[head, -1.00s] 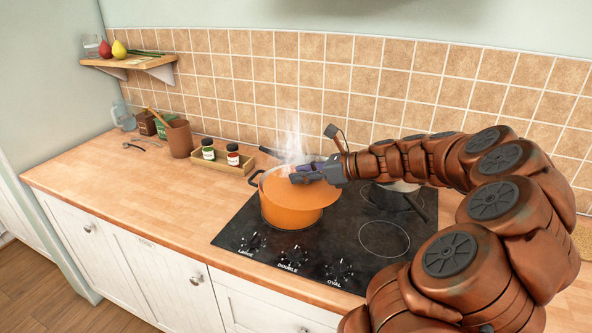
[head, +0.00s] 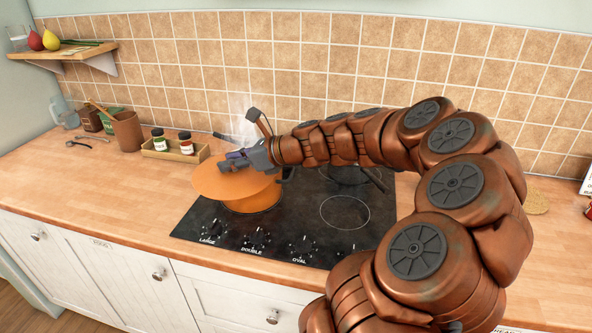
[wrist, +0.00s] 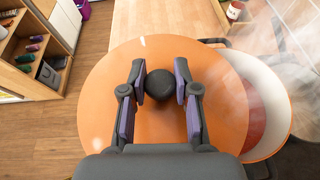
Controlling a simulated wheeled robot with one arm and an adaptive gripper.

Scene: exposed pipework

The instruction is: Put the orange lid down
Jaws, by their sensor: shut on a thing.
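My gripper (head: 238,160) is shut on the black round knob (wrist: 161,88) of the orange lid (head: 222,182). The knob sits between the two purple-padded fingers in the wrist view. The lid looks level and is held above the left part of the orange pot (head: 258,200), sticking out past it to the left. In the wrist view the lid (wrist: 110,105) leaves a crescent of the pot open at the right, with a pale inside and something red in it. The pot stands on the black hob (head: 290,225). Steam rises from it.
A wooden spice tray (head: 176,152) with two jars stands behind and left of the lid. A brown utensil pot (head: 128,131) is further left. Bare wooden worktop (head: 110,185) lies left of the hob. The tiled wall (head: 320,60) bounds the back.

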